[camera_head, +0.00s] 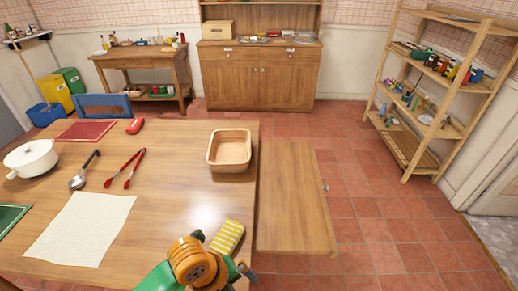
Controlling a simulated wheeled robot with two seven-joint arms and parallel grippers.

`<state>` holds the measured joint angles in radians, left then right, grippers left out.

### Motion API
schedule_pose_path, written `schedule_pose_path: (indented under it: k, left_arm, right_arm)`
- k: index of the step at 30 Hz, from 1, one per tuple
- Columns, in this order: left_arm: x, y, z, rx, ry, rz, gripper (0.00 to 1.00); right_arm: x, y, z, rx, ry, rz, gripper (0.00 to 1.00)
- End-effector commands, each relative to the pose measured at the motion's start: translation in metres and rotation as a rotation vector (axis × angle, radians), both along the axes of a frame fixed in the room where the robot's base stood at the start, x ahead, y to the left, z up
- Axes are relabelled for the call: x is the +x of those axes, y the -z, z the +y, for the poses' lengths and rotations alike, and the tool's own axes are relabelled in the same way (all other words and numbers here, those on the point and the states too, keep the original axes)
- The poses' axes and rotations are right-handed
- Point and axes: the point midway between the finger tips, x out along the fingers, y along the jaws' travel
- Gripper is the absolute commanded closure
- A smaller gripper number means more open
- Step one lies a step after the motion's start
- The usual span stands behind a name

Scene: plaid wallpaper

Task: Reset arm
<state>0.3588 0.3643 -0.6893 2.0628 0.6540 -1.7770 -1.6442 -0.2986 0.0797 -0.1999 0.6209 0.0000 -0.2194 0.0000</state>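An orange and green jointed part of my own arm shows at the bottom edge of the head view, left of the middle. It looks like my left arm, over the near edge of the table (170,215). A small blue-grey piece beside it may belong to the gripper, but no clear pair of fingers shows. I cannot tell whether it is open or shut. Nothing clearly held shows there. My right arm and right gripper are not in view.
A yellow-striped sponge-like block (228,237) lies close to my arm. The table also holds a wooden basket (230,148), red tongs (124,169), a ladle (78,181), a white pot (31,158) and a cream cloth (82,229). Tiled floor (390,235) is open at right.

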Motion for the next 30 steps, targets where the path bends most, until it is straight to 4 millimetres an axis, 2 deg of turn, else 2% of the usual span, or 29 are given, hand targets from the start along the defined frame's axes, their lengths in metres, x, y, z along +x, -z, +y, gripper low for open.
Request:
schedule_pose_path:
  k: [4,8,14,20,25,30]
  left_arm:
    - [-0.012,0.008,-0.002,-0.124,-0.462,0.083,0.00]
    - [-0.021,0.015,0.010,-0.219,-0.932,0.168,0.00]
    - [-0.044,0.029,0.055,-0.317,-1.663,0.262,0.00]
    - [-0.082,0.038,0.116,-0.374,-2.327,0.239,0.00]
    - [-0.075,0.090,0.114,-0.335,-2.336,0.254,0.00]
    - [-0.081,0.149,0.113,-0.289,-2.334,0.272,0.00]
  right_arm:
    - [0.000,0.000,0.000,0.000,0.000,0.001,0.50]
    - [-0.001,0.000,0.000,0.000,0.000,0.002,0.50]
    - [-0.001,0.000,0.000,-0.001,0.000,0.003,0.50]
    - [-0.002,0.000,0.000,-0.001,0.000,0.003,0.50]
    - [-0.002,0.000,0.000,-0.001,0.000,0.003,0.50]
    - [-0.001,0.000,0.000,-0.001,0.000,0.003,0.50]
